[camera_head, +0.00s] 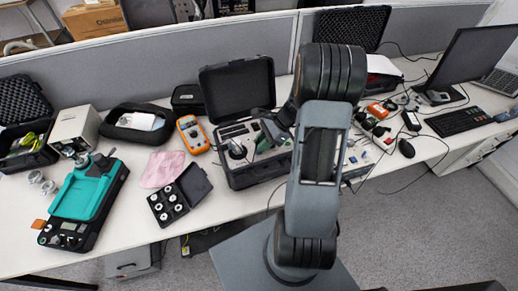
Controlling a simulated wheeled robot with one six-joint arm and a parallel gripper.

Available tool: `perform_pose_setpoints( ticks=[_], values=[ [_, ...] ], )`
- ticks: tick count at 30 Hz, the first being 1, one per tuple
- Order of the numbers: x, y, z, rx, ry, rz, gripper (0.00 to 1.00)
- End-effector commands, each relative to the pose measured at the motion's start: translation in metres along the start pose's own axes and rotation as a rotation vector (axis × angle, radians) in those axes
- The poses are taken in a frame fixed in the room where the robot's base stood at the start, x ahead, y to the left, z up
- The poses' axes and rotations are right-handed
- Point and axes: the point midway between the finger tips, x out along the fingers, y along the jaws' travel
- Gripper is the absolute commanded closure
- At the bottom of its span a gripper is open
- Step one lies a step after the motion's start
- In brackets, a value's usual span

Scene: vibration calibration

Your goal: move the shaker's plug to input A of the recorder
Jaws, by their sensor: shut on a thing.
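An open black case (241,180) with its lid raised stands at the middle of the bench. It holds a panel with a round silver part (237,150), which looks like the shaker. My gripper (264,125) is over the right part of this case, partly hidden by my arm. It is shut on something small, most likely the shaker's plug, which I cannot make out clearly. I cannot tell for sure which device is the recorder, and no input A can be read. My arm hides part of the bench right of the case.
A teal and black device (88,193), an orange multimeter (193,135), a pink cloth (162,169) and a small open box (180,196) lie left. Cables and small parts, a mouse (406,148), a keyboard (459,121) and a monitor (474,61) are right. A grey partition (150,62) runs behind.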

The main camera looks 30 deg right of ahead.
Motion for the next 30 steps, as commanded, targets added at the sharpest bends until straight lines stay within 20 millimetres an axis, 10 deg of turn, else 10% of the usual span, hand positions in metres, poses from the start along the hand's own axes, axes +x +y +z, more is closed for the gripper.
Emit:
perform_pose_setpoints(
  ticks=[30],
  values=[
    [-0.024,0.0,0.022,0.0,0.0,0.0,1.0]
  ],
)
